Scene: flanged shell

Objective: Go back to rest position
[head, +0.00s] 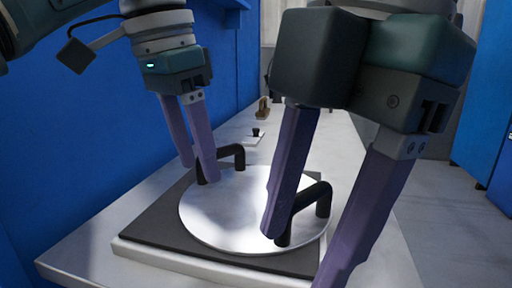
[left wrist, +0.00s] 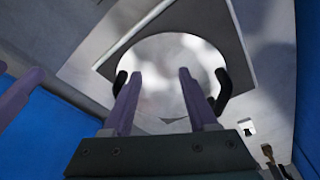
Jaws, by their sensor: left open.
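The round silver plate of the flanged shell (head: 240,212) lies flat on a dark square mat (head: 165,222), with a black handle at each side. The far handle (head: 232,150) is partly hidden by my left gripper (head: 198,172), which is open and empty above the plate. In the left wrist view, the plate (left wrist: 165,75) shows beyond the spread fingers of my left gripper (left wrist: 155,90), with the handles (left wrist: 223,90) outside them. My right gripper (head: 298,258) is open, its fingers wide apart around the near handle (head: 318,198); whether they touch it cannot be told.
The pale table (head: 350,165) runs back along a blue wall (head: 60,165). A small white piece with a black knob (head: 255,135) and a brown object (head: 263,108) stand beyond the mat. Open floor (head: 450,215) and a blue cabinet (head: 485,100) are at the right.

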